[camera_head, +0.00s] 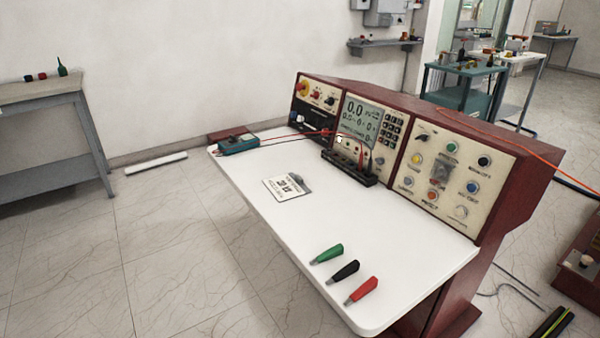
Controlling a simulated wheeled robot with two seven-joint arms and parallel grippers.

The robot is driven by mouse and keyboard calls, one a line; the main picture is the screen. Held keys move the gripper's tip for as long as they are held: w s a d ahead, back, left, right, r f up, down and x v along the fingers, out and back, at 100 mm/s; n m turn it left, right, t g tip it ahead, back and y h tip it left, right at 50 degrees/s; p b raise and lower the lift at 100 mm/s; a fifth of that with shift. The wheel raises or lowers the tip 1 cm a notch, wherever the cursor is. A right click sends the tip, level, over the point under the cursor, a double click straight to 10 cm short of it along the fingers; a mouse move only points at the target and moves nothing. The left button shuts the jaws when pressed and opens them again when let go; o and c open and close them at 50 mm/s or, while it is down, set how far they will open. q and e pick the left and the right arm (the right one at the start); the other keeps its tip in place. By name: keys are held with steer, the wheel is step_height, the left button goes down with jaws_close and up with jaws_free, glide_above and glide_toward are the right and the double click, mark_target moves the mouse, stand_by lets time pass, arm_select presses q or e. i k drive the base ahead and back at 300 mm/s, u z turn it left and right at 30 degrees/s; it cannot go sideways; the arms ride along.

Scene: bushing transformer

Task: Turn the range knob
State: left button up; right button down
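The red test console (520,192) stands at the back of a white table (240,190). Its right panel (420,165) carries several coloured buttons and knobs. A dark knob (421,138) is at that panel's upper left and a pale round dial (461,211) at its lower right. The left panel (318,95) has red and dark knobs near a yellow area. A teal multimeter (238,144) lies at the table's far left corner. The labels are too small to read, so I cannot tell which is the range knob. Neither of my grippers is in view.
Green (328,254), black (344,271) and red (361,290) clamps lie near the table's front edge. A white card (287,188) lies mid-table. A dark holder (350,168) stands before the console. Red leads cross the far table.

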mark_target(331, 100)
steer(key=u, duration=0.85)
steer(key=i, duration=6.2)
steer(key=z, duration=3.7)
steer(key=i, duration=0.6)
steer(key=z, duration=0.05)
